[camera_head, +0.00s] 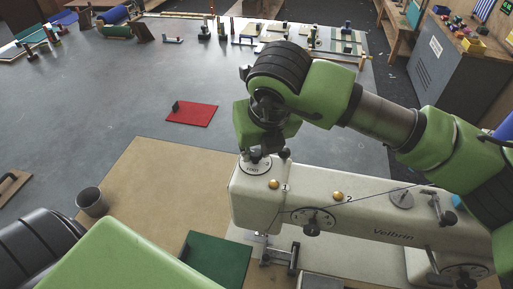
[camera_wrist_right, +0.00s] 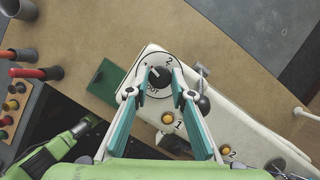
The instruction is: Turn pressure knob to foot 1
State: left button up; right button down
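A cream sewing machine (camera_head: 370,212) stands on a brown board. On top of its left end is a round white dial plate (camera_head: 252,167) marked "FOOT" and "2". In the right wrist view, the dark pressure knob (camera_wrist_right: 160,77) sits on this plate, with a pale pointer line towards the upper left, away from the "2". My right gripper (camera_head: 258,152) is above the plate, pointing down. In the wrist view its teal fingers (camera_wrist_right: 159,74) are apart, one each side of the knob. Whether they touch it is unclear. Other dial marks are partly hidden. My left gripper is not in view.
Brass studs marked 1 (camera_head: 273,184) and 2 (camera_head: 337,196) and a front dial (camera_head: 313,220) are on the machine. A grey cup (camera_head: 91,202), green mat (camera_head: 218,256) and red pad (camera_head: 191,114) lie nearby. The grey table (camera_head: 110,105) is largely clear to the left.

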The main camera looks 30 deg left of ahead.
jog(key=shift+w+f+n+g+y+b, duration=0.1)
jog(key=shift+f+n+g+y+b, duration=0.2)
jog(key=shift+n+b, duration=1.35)
jog(key=shift+r+b, duration=0.2)
jog(key=shift+b, duration=0.85)
jog(key=shift+d+r, duration=0.1)
jog(key=shift+r, duration=0.05)
jog(key=c, duration=2.1)
grip_release()
jog(key=shift+r, duration=0.15)
jog(key=v, duration=1.2)
jog(key=shift+w+d, duration=0.1)
jog(key=shift+w, duration=0.05)
